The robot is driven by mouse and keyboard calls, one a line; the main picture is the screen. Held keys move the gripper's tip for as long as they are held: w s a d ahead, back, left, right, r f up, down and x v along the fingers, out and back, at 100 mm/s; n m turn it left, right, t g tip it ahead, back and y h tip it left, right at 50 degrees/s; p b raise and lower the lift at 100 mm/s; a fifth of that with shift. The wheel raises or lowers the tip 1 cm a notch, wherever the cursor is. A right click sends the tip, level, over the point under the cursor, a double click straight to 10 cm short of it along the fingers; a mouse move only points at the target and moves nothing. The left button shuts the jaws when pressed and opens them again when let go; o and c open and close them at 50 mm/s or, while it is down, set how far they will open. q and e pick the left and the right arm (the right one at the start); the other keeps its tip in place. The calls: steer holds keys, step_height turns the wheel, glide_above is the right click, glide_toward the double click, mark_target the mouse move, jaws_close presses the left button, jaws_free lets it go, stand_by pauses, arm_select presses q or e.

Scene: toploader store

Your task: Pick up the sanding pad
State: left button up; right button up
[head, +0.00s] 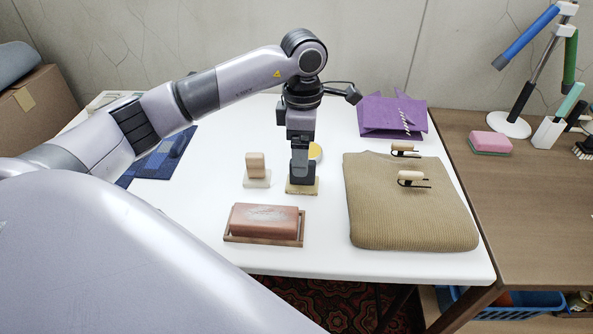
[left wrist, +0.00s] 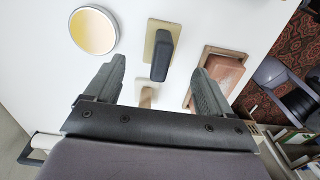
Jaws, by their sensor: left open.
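A block with a dark upright handle on a flat tan base, which looks like the sanding pad, stands on the white table. Its tan base (head: 302,187) shows below my left gripper (head: 302,168) in the head view; the gripper hides most of the handle. In the left wrist view the pad's dark handle (left wrist: 162,55) lies between the two open fingers of my left gripper (left wrist: 157,72), with a gap on each side. A similar block with a wooden handle (head: 256,165) on a pale base stands just left of it. My right gripper is not in view.
A reddish block in a wooden tray (head: 231,236) lies in front. A yellow disc (head: 316,152) is behind the gripper. A folded brown knit (head: 410,220) with two wooden-handled tools lies right. A purple folded item (head: 392,117) and blue cloth (head: 153,165) lie farther off.

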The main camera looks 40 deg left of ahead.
arm_select(q)
step_height(320, 180, down, 7)
steer(key=shift+d+f+p, duration=0.1)
steer(key=shift+p, duration=0.25)
steer(key=c, duration=1.1)
